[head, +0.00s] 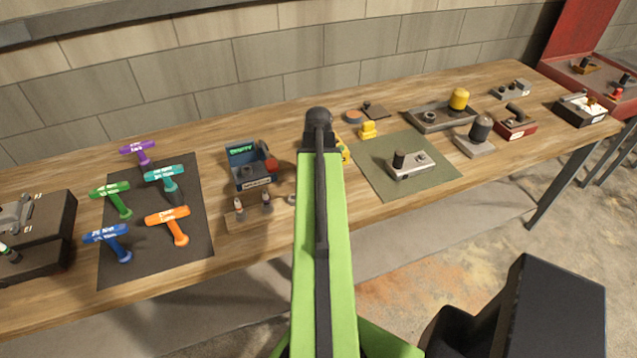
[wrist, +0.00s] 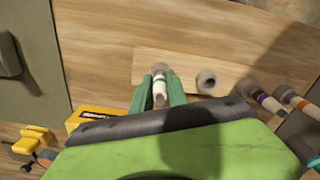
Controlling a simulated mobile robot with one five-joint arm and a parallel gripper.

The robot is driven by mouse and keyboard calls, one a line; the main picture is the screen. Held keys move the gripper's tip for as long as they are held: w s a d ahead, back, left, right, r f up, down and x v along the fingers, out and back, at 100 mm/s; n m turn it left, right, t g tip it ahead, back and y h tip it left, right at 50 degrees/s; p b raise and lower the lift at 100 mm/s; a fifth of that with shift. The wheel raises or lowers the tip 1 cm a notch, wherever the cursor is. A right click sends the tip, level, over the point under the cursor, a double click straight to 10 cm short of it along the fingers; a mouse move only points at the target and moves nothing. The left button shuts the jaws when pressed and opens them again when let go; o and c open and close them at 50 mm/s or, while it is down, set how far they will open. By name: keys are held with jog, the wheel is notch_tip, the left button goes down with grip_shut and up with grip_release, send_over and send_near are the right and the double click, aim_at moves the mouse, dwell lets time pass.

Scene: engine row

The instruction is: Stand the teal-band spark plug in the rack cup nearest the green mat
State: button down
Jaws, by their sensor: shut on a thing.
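The teal-band spark plug (wrist: 160,90), white with a teal ring, is between the green fingers of my gripper (wrist: 160,93) in the wrist view. My gripper is shut on it. The plug's far end is at the left end of the pale wooden rack (wrist: 185,66), the end nearest the green mat (wrist: 28,60). I cannot tell whether it is inside a cup or above one. An empty round cup (wrist: 207,82) shows just right of the plug. In the head view my arm hides the gripper, the plug and part of the rack (head: 250,222); the mat (head: 375,172) lies right of it.
Two other plugs stand at the rack's other end, one with a purple band (wrist: 262,100) and one with an orange-brown band (wrist: 298,102). A blue bin (head: 247,170) stands behind the rack. A black mat (head: 150,245) with several T-handles lies left. Yellow items (wrist: 35,140) lie near my gripper.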

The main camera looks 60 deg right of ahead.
jog(key=c, duration=1.2)
grip_release()
jog(key=shift+c, duration=0.2)
notch_tip(320, 180, up, 18)
jog(key=p, duration=1.7)
jog(key=shift+f, duration=0.25)
